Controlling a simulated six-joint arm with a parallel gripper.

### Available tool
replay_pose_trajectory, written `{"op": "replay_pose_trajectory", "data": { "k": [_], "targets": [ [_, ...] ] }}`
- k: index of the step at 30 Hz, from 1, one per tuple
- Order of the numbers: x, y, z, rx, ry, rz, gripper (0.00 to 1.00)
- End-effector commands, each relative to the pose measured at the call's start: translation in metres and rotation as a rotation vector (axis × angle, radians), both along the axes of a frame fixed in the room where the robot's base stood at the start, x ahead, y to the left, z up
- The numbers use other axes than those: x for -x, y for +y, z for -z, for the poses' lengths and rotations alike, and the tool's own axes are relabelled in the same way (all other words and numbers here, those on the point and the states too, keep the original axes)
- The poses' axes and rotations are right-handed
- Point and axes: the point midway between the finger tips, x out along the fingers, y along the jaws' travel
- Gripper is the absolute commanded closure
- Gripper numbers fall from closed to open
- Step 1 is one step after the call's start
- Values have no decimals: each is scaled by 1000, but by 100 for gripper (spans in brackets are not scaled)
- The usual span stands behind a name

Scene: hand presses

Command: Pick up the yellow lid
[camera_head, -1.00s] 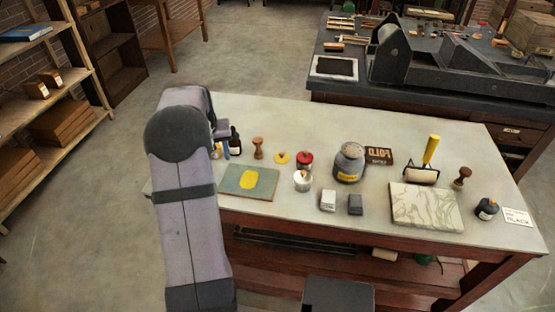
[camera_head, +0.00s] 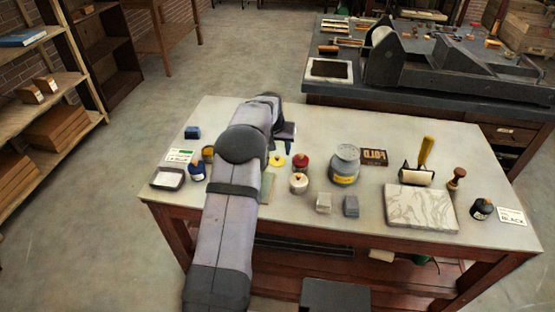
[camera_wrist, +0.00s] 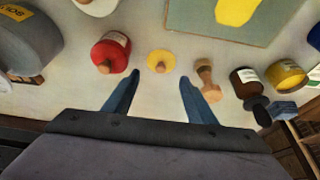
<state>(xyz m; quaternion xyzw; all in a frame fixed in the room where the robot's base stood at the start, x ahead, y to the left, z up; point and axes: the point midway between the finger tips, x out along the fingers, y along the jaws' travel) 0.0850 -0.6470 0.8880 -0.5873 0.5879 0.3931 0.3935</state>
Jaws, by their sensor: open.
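The yellow lid (camera_head: 277,160) is a flat yellow disc with a small wooden knob, lying on the table left of a red jar. In the wrist view the lid (camera_wrist: 161,61) lies just beyond the fingertips, roughly centred between them. My gripper (camera_wrist: 159,77) is open and empty, its two blue fingers apart and pointing toward the lid.
The red jar (camera_wrist: 110,53) is close on the lid's left and a wooden-handled stamp (camera_wrist: 206,82) close on its right in the wrist view. A dark bottle (camera_wrist: 246,82) and an open yellow pot (camera_wrist: 286,75) stand farther right. A blue-grey plate (camera_wrist: 191,18) lies beyond.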

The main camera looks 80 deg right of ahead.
Motion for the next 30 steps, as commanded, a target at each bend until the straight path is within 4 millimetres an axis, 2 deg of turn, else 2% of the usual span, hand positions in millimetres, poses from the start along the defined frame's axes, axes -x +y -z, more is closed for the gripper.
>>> {"op": "replay_pose_trajectory", "data": {
  "k": [5, 12, 18, 28, 29, 30],
  "targets": [
    [0, -1, 4, 0, 0, -1, 49],
    [0, -5, 32, -2, 0, -1, 49],
    [0, -11, 47, 0, 0, -1, 49],
    [0, -13, 51, 1, 0, -1, 49],
    [0, -13, 51, 1, 0, -1, 54],
    [0, -13, 51, 1, 0, -1, 63]
  ]
}}
